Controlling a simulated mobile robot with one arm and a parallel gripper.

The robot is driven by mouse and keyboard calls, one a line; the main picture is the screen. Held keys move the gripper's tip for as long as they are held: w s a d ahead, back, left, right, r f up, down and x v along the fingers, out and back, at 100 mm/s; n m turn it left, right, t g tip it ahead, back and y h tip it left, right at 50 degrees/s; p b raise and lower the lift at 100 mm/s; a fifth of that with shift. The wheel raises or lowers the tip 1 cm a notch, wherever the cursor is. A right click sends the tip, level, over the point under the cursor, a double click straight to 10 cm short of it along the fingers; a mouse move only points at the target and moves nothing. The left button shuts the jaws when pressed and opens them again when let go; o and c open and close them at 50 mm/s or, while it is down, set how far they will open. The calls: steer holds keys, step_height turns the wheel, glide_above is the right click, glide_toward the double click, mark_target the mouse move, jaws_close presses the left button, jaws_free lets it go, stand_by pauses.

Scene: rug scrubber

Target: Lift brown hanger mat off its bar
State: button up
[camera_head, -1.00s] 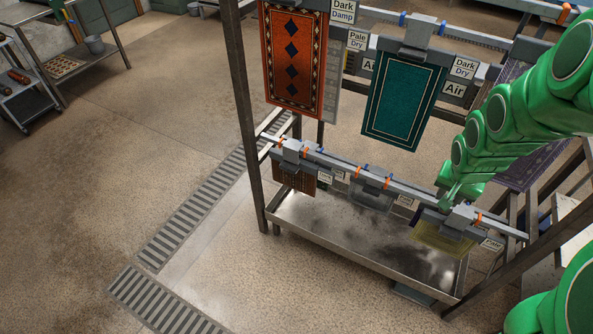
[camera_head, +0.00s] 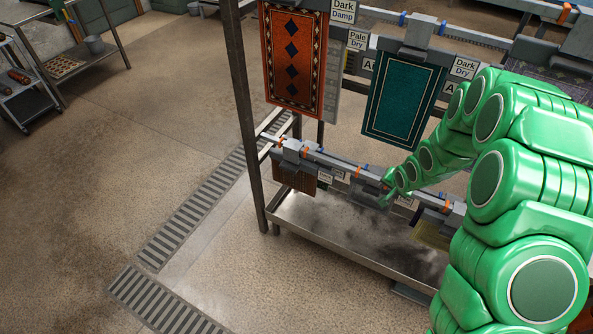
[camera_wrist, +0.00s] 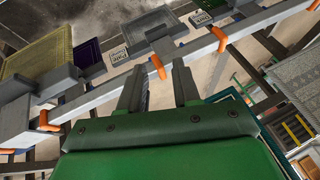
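The brown hanger mat (camera_head: 294,176) hangs from a grey hanger at the left end of the lower bar in the head view. Its upper part is behind the bar and hanger. I cannot make it out in the wrist view. My gripper (camera_head: 386,190) is over the middle of the lower bar, to the right of the brown mat and apart from it. In the wrist view my gripper (camera_wrist: 157,76) has its two fingers spread with nothing between them, pointing toward the bar (camera_wrist: 195,45).
An orange rug (camera_head: 293,62) and a teal rug (camera_head: 404,98) hang above. A yellow mat (camera_head: 432,235) hangs at the right, also in the wrist view (camera_wrist: 45,57). A metal tray (camera_head: 300,226) lies below. Orange clips and a rack post (camera_head: 245,115) stand near the bar.

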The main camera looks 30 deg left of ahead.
steer(key=a+f+y, duration=0.2)
steer(key=a+f, duration=0.5)
steer(key=f, duration=0.1)
steer(key=m+t+y, duration=0.4)
steer(key=m+y, duration=0.1)
steer(key=y, duration=0.5)
glide_toward(292, 172)
steer(key=x, duration=0.3)
steer(key=shift+x, duration=3.7)
jaws_close()
